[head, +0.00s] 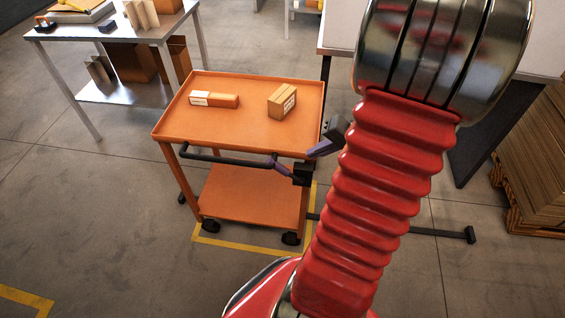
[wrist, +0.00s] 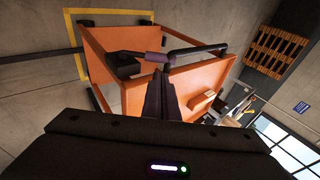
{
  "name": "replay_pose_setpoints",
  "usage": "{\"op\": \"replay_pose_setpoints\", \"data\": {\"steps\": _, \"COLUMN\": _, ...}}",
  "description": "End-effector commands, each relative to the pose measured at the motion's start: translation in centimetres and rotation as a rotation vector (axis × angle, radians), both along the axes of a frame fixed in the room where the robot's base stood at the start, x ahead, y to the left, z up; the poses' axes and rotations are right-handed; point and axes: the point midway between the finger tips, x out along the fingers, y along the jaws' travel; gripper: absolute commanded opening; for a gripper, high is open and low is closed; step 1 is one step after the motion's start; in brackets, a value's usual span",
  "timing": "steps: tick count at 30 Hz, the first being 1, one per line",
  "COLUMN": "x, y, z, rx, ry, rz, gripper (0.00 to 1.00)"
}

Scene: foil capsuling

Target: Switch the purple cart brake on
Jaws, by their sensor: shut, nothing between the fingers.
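The purple cart brake (head: 279,167) is a short lever at the right part of the orange cart's black handle, beside a black block (head: 303,174). In the wrist view the purple brake piece (wrist: 155,57) lies just beyond my fingertips, between the black block and the handle bar. My gripper (head: 310,155) has dark purple fingers and is shut and empty. It sits right of the lever and above the black block, near the cart's right front corner. In the wrist view its fingers (wrist: 159,72) point at the purple piece. I cannot tell whether they touch it.
The orange cart (head: 225,133) carries an orange-and-white box (head: 214,99) and a brown carton (head: 282,101). It stands at a yellow floor marking (head: 231,246). A table (head: 120,36) is behind left, and a pallet stack (head: 540,160) is at right. The floor at front left is clear.

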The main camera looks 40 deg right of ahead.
Motion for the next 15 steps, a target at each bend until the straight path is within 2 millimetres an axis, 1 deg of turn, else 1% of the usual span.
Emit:
{"op": "replay_pose_setpoints", "data": {"steps": 10, "x": 0.05, "y": 0.0, "z": -0.07, "rx": 0.0, "ry": 0.0, "rz": 0.0, "gripper": 0.0}}
{"op": "replay_pose_setpoints", "data": {"steps": 15, "x": 0.62, "y": 0.26, "z": -0.77, "rx": 0.001, "ry": 0.001, "rz": 0.002, "gripper": 0.0}}
